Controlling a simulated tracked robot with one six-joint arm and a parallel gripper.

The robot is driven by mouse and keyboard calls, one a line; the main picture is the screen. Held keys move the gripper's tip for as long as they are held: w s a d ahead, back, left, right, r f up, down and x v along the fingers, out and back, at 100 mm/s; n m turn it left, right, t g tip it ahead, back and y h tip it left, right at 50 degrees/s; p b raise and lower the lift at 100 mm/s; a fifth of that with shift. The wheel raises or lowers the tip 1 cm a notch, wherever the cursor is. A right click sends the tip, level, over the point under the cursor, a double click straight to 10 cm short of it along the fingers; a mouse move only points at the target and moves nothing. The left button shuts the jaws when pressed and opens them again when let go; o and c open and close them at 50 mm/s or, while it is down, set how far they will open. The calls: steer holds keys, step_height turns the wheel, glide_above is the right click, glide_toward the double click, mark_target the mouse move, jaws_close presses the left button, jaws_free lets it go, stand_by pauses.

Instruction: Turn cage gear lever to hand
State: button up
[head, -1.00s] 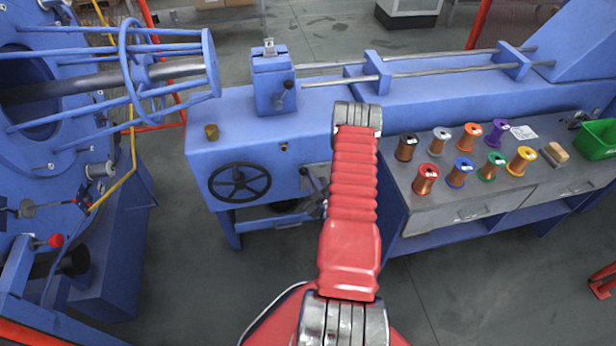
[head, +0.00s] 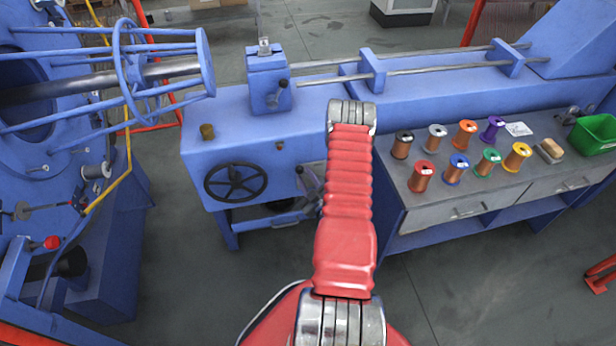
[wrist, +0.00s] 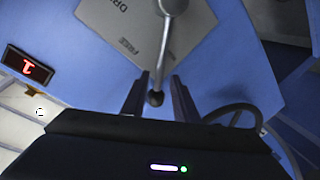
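In the wrist view a grey metal lever (wrist: 176,45) with a dark round knob (wrist: 155,98) hangs from a hub on a grey label plate (wrist: 125,28). "FREE" and the start of another word, "DR", show on the plate; the rest is cut off or covered. My gripper (wrist: 158,97) is open, with one dark finger on each side of the knob. I cannot tell whether either finger touches it. In the head view the plate (head: 313,172) shows on the blue machine front, partly behind my red arm, which hides most of the gripper.
A black handwheel (head: 236,182) is left of the plate. A bench (head: 430,212) with several coloured wire spools and a green bin (head: 594,135) stands right. A blue cage (head: 125,75) is at upper left.

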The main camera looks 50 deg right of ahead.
steer(key=v, duration=1.3)
steer(key=shift+s, duration=0.4)
steer(key=shift+a, duration=0.1)
